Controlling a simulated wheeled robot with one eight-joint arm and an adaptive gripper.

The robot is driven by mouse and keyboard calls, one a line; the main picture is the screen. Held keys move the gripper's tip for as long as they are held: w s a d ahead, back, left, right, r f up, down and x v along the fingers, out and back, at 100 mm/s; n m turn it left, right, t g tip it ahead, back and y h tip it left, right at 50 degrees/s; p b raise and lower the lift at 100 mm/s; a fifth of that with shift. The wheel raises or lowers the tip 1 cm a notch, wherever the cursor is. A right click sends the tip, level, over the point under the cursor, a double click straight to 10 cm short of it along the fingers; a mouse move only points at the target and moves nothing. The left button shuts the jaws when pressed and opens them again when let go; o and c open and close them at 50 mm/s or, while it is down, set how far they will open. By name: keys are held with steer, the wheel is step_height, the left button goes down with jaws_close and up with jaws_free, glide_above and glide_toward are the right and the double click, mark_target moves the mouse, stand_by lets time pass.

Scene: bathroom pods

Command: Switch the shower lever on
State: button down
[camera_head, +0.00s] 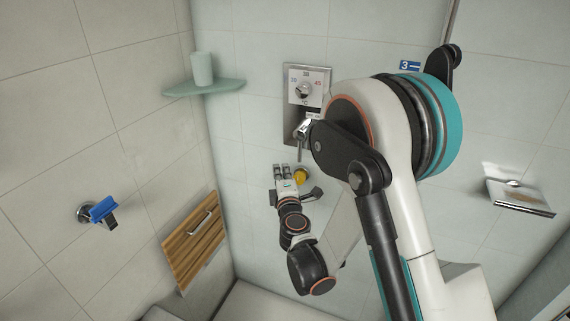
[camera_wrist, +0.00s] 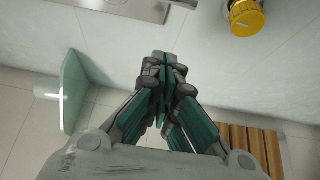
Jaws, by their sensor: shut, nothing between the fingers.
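The shower control panel (camera_head: 290,118) is a metal plate on the back tiled wall in the head view, with a round dial on its upper part. The shower lever (camera_head: 302,130) is a small chrome handle low on the plate, partly hidden by my arm. My gripper (camera_head: 281,170) is below the lever and apart from it, with its fingers pointing up. In the wrist view my gripper (camera_wrist: 165,62) is shut and empty, its fingertips together. The panel's edge (camera_wrist: 130,10) shows at the top there; the lever cannot be made out.
A yellow knob (camera_head: 300,176) is right beside my gripper; it also shows in the wrist view (camera_wrist: 246,18). A glass shelf (camera_head: 204,87) with a cup (camera_head: 202,68) is in the corner. A wooden fold-down seat (camera_head: 196,240) and a blue-handled fitting (camera_head: 102,209) are on the left wall.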

mark_target(301, 145)
steer(key=w+d+b, duration=0.2)
steer(key=w+b, duration=0.1)
steer(key=w, duration=0.5)
steer(key=shift+d, duration=0.2)
steer(key=shift+s, duration=0.1)
stand_by(0.4)
steer(key=shift+d+f, duration=0.1)
